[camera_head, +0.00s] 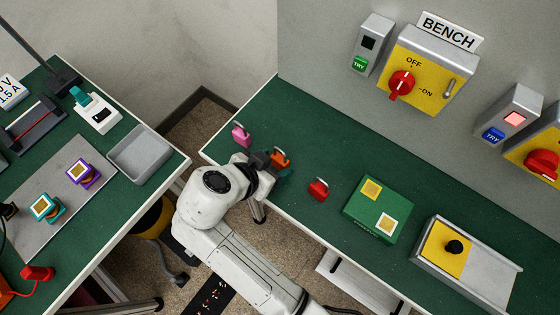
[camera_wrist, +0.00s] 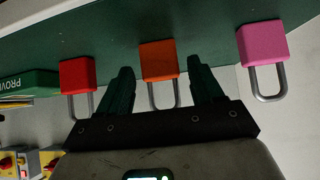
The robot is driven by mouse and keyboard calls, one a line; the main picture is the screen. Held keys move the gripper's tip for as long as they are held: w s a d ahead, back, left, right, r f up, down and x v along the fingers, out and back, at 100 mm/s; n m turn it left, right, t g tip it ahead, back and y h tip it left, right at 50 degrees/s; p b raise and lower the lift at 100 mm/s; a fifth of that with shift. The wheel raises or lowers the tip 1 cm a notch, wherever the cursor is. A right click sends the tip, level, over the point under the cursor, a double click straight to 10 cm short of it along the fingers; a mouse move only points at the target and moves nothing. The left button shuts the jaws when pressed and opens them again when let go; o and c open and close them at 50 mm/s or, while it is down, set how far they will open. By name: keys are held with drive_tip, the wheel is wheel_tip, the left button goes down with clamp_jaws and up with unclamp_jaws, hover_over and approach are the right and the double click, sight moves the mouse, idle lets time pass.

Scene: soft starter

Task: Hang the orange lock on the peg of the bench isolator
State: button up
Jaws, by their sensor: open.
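The orange lock (camera_head: 279,158) stands on the green bench by the wall. In the wrist view the orange lock (camera_wrist: 159,60) sits between and just ahead of my open fingers, its grey shackle reaching back between them. My gripper (camera_head: 272,168) is at the bench's left end; in the wrist view my gripper (camera_wrist: 160,88) has a finger on each side, and no grip on the lock shows. The bench isolator (camera_head: 427,69) is on the wall under the BENCH sign, a yellow plate with a red knob (camera_head: 401,84) near OFF. Its peg (camera_head: 449,88) appears as a small metal part at right.
A pink lock (camera_head: 241,135) and a red lock (camera_head: 318,189) stand on either side of the orange one. A green box (camera_head: 378,209) and a grey-yellow control box (camera_head: 464,262) stand further right. A left table (camera_head: 95,235) holds other gear.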

drive_tip(key=shift+x, duration=0.8)
drive_tip(key=c, duration=0.8)
drive_tip(key=shift+o, duration=0.2)
drive_tip(key=shift+r, duration=0.15)
wheel_tip(320, 180, up, 10)
drive_tip(key=p, duration=0.6)
